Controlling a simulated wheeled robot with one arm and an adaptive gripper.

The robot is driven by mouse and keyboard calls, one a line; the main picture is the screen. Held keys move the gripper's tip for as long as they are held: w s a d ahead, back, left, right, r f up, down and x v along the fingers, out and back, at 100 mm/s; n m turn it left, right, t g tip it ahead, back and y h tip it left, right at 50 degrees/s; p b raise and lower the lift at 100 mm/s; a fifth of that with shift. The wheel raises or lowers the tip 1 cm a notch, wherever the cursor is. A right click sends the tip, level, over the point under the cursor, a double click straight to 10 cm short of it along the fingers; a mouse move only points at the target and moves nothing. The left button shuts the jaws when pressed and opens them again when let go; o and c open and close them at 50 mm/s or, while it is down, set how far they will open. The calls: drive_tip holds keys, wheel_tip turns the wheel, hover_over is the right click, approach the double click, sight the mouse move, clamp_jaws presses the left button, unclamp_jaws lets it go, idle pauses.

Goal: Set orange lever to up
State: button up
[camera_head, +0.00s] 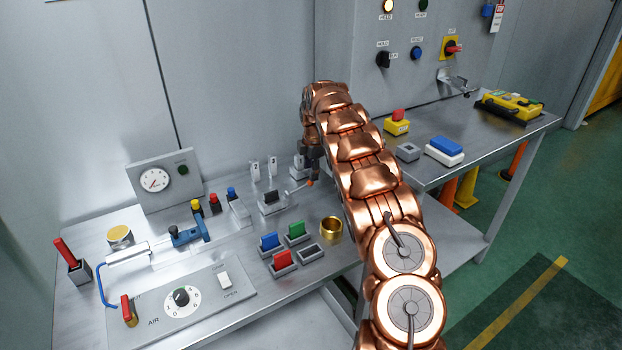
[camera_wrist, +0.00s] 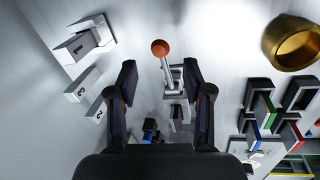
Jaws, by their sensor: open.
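The orange lever has an orange ball knob (camera_wrist: 160,48) on a short metal rod, with its pale base below it in the wrist view. In the head view the knob (camera_head: 309,183) shows just below my gripper (camera_head: 311,160), and the rod slants down to the left from it. In the wrist view my gripper (camera_wrist: 161,82) is open, with its two dark fingers apart. The rod and base show in the gap between the fingers, and the knob lies beyond the tips. I see nothing held. I cannot tell whether the fingers touch the lever.
A brass ring (camera_head: 331,229) stands on the bench right of the lever. Coloured blocks in holders (camera_head: 283,259) sit nearer the front. Numbered pale blocks (camera_wrist: 82,84) stand at left in the wrist view. A gauge panel (camera_head: 164,180) stands at the back left.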

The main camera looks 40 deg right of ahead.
sight(300, 188)
drive_tip(key=f, duration=0.3)
drive_tip(key=w+f, duration=0.1)
drive_tip(key=f, duration=0.1)
drive_tip(key=shift+d+p, duration=0.2)
drive_tip(key=shift+p, duration=0.15)
clamp_jaws()
